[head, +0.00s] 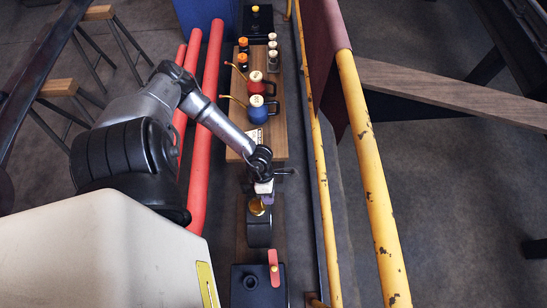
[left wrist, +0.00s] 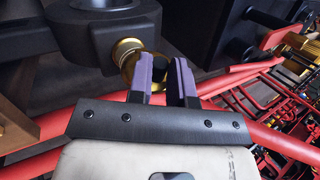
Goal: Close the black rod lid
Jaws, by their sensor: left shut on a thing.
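My left gripper (head: 264,188) reaches down from the left in the head view, just above a black fitting (head: 259,230) with a brass part (head: 257,207). In the left wrist view, the purple-padded fingers (left wrist: 165,78) are shut on a black rod (left wrist: 160,71), whose dark end shows between them. The brass part (left wrist: 127,53) lies just beside the left finger, against the black fitting (left wrist: 88,30). The fingers hide most of the rod, and I cannot tell how far the lid stands open. My right gripper is not in view.
A black box (head: 245,298) with a red lever (head: 273,268) stands nearer on the wooden board. Red (head: 257,82) and blue (head: 258,108) oil cans and several small bottles stand farther along. Red pipes (head: 207,130) run left, yellow rails (head: 372,180) right.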

